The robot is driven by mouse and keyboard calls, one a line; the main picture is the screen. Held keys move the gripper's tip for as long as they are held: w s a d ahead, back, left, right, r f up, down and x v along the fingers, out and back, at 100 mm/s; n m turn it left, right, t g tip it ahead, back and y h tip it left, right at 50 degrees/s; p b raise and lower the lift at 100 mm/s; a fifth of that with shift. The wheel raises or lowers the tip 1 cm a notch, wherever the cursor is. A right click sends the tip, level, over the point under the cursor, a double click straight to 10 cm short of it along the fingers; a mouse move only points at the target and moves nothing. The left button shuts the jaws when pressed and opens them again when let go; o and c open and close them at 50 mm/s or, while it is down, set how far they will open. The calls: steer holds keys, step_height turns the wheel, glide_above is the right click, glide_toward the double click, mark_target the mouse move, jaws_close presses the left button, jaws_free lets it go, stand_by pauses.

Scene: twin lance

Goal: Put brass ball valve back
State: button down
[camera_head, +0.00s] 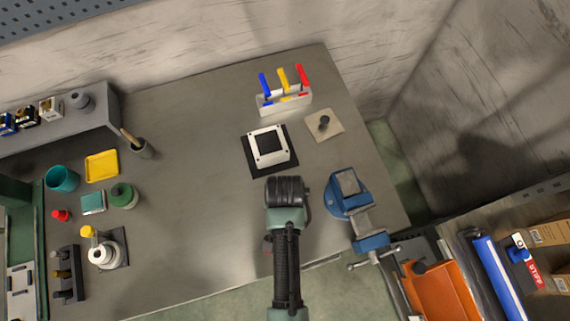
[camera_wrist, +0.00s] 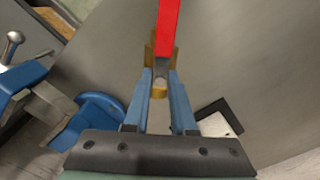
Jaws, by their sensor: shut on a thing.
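The brass ball valve (camera_wrist: 168,30) has a brass body and a long red lever. In the wrist view my gripper (camera_wrist: 160,88) is shut on its brass body between the two blue fingers, and the red lever points to the top of the picture. The valve appears to be held above the grey bench (camera_head: 190,220). In the head view my arm covers the fingers and most of the valve; only a small red patch shows beside the arm. My gripper is over the front part of the bench, left of the blue vise (camera_head: 344,197).
A black-and-white square frame (camera_head: 269,158) lies just behind my wrist. Behind it are a white rack (camera_head: 284,104) with blue, yellow and red handles and a beige plate (camera_head: 336,124) with a dark peg. Cups and fixtures crowd the left; the centre-left bench is clear.

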steer(key=c, duration=1.2)
jaws_free()
steer(key=shift+f, duration=0.15)
steer(key=o, duration=0.5)
steer(key=shift+c, duration=0.2)
